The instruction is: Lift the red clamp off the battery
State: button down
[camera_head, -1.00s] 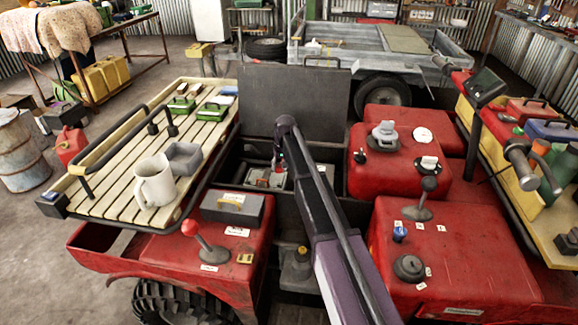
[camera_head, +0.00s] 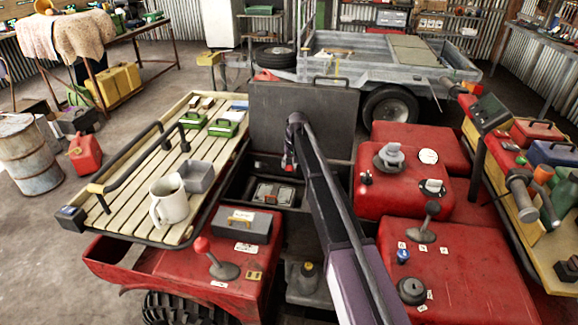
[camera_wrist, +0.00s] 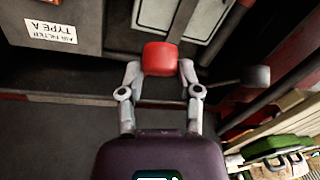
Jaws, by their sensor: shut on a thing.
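The red clamp (camera_wrist: 160,59) is between the two grey fingers of my gripper (camera_wrist: 159,69) in the wrist view. The fingers are shut on its sides. In the head view my gripper (camera_head: 289,158) is over the open bay, and a small red spot of the clamp (camera_head: 289,167) shows at its tip. The battery (camera_head: 272,194) lies in the bay below, with a pale top. The clamp appears raised above it. In the wrist view part of a pale-topped block, probably the battery (camera_wrist: 205,17), shows beyond the clamp.
A raised dark lid (camera_head: 303,122) stands behind the bay. A red tank (camera_head: 395,190) is on the right. A labelled filter box (camera_wrist: 50,25) shows in the wrist view.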

jog(key=shift+w+d, duration=0.25)
jog(key=c, duration=0.6)
grip_release()
jog(key=shift+w+f, duration=0.1)
jog(key=shift+f, duration=0.05)
jog(key=shift+a, duration=0.1)
jog(key=shift+s, duration=0.25)
